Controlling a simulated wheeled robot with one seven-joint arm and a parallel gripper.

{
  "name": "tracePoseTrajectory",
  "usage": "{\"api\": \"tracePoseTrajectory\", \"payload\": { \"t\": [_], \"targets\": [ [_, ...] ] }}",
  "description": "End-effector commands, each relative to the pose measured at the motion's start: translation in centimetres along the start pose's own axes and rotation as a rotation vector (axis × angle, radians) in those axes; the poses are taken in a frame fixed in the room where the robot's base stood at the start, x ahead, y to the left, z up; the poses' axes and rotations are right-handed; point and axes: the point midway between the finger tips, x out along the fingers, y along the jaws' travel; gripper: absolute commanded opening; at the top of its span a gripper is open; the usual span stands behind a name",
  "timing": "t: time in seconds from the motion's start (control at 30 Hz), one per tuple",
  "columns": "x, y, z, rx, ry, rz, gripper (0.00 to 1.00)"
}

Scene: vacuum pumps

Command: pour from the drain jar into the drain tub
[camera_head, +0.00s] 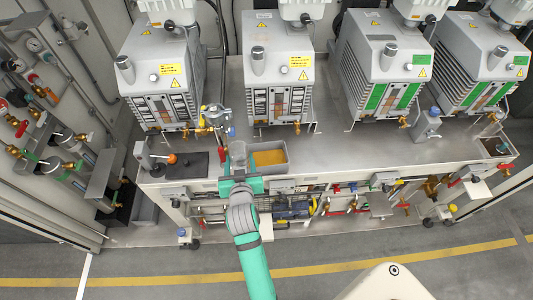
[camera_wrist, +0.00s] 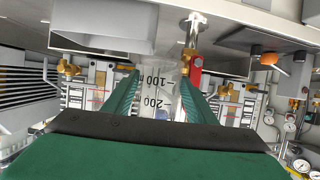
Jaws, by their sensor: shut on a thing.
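The drain jar (camera_head: 238,152) is a clear, graduated vessel held just left of the drain tub. Its scale marks show between the fingers in the wrist view (camera_wrist: 158,92), where the scene appears upside down. My gripper (camera_head: 239,172) is shut on the jar, with a green finger on each side. The drain tub (camera_head: 283,170) is a grey open box with amber liquid in it, at the bench's front edge. Its grey wall also shows at the upper left of the wrist view (camera_wrist: 100,28). I cannot tell the jar's exact tilt or contents.
Several vacuum pumps (camera_head: 278,60) stand along the back of the bench. A metal valve fitting (camera_head: 216,115) rises behind the jar. A dark mat (camera_head: 193,165) and an orange-knobbed fitting (camera_head: 171,158) lie left of it. The bench right of the tub (camera_head: 350,150) is clear.

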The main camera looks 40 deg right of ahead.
Motion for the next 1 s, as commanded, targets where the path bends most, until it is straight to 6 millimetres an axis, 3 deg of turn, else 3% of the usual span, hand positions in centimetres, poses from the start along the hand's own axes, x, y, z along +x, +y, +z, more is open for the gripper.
{"api": "tracePoseTrajectory", "payload": {
  "t": [0.33, 0.7, 1.0],
  "targets": [
    [-0.1, 0.0, -0.3, 0.003, -0.001, -0.001, 0.13],
    [-1.1, 0.0, -2.7, 0.003, -0.001, -0.001, 0.13],
    [-1.1, 0.0, -2.8, 0.003, -0.002, -0.001, 0.13]
  ]
}}
